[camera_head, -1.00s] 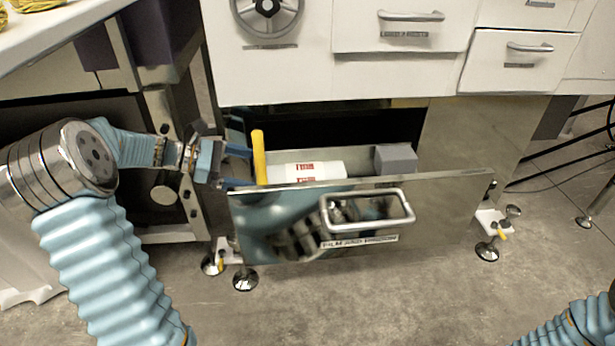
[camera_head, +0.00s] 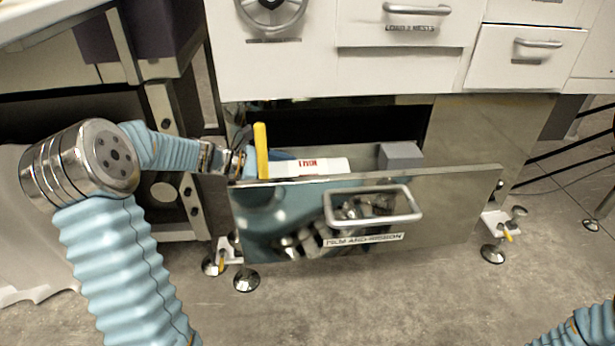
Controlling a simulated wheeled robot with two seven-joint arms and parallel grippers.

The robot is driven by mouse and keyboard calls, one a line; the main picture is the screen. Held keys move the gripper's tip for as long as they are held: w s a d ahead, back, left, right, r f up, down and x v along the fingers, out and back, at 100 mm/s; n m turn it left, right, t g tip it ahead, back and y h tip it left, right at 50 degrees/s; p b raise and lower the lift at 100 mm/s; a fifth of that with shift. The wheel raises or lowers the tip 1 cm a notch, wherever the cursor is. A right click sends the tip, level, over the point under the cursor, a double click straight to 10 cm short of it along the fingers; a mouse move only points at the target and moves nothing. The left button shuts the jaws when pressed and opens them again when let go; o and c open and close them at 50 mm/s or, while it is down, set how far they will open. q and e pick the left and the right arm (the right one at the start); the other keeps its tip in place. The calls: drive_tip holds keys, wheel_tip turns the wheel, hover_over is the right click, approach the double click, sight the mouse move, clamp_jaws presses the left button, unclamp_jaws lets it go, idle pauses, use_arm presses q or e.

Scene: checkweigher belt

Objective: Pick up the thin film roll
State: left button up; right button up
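The thin film roll (camera_head: 308,167) is white with red lettering. It lies in the open lower drawer, partly hidden behind the drawer front (camera_head: 450,205). My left gripper (camera_head: 250,165) reaches in at the drawer's left end, beside the roll's left end and the upright yellow piece. Its fingertips are hidden by the yellow piece and the drawer front, so I cannot tell whether they are open or touch the roll. Only a blue sleeve of my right arm shows at the lower right corner; its gripper is out of view.
An upright yellow piece (camera_head: 262,150) stands at the drawer's left end. A grey block (camera_head: 400,155) sits right of the roll. The drawer front has a metal handle (camera_head: 372,206). White closed drawers (camera_head: 400,62) and a handwheel (camera_head: 270,12) are above.

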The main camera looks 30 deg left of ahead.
use_arm(q)
drive_tip(key=shift+r, duration=0.1)
drive_tip(key=c, duration=1.1)
